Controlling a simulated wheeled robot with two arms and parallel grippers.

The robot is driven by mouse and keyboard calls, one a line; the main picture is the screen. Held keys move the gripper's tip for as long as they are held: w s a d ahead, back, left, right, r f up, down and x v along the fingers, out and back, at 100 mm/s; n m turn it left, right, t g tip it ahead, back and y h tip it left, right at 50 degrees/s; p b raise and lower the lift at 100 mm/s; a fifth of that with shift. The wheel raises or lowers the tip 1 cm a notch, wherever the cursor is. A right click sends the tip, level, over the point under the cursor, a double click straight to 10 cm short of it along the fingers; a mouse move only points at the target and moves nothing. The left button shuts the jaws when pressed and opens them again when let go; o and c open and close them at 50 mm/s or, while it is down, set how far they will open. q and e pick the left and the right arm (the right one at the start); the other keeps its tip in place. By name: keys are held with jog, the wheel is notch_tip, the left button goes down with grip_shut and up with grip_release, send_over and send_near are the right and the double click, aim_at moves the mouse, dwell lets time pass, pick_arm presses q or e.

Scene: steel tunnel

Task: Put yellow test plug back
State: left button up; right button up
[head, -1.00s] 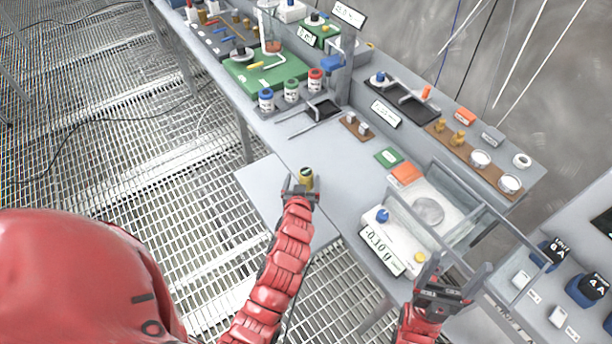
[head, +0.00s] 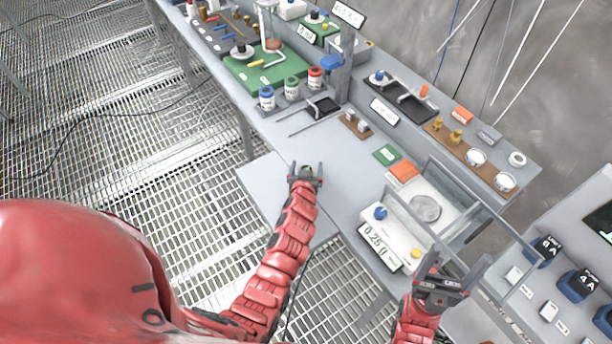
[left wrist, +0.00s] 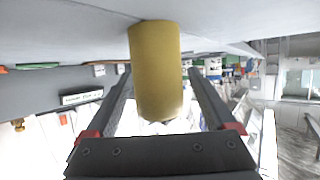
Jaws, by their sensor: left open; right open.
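A yellow cylinder, likely the yellow test plug (left wrist: 156,70), stands between the two fingers of my left gripper in the left wrist view. There is a gap between it and the fingers. Its upper end in that picture meets a grey surface; I cannot tell if it rests there. My left gripper (head: 306,170) is open at the front edge of the grey bench, and in the head view only a small dark yellow bit of the plug shows between its fingers. My right gripper (head: 458,264) is open and empty, in front of the balance. No socket for the plug is clear.
The glass-walled balance (head: 380,247) stands right of my left gripper. A green mat (head: 268,72), capped bottles (head: 291,88), a black tray (head: 322,107) and a brown block (head: 355,124) lie farther back. Bare bench (head: 345,165) lies right of the left gripper.

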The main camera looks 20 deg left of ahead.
pick_arm(q)
grip_shut()
dwell(0.3)
jog(key=shift+r, duration=0.2)
